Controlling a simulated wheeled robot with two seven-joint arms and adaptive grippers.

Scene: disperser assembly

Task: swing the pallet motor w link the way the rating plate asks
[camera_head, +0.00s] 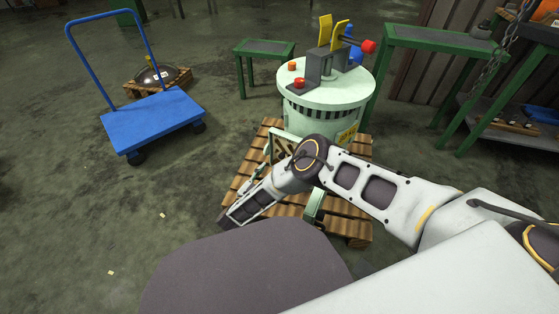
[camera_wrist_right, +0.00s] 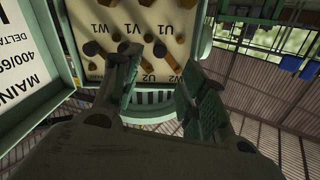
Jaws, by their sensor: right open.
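The pallet motor (camera_head: 325,95) is a pale green drum on a wooden pallet. I cannot tell for sure which piece is the w link; a finger partly covers the board's W side. The rating plate (camera_wrist_right: 28,75), at the left edge, partly reads MAIN, 400 and DELTA. My right gripper (camera_wrist_right: 160,72) is open and empty in front of the board's lower edge. My left gripper is out of view.
The wooden pallet (camera_head: 358,228) lies under the motor. A blue trolley (camera_head: 152,118) stands left of it. A green table (camera_head: 264,48) stands behind, and a green bench (camera_head: 440,40) is at the right. The floor between trolley and pallet is clear.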

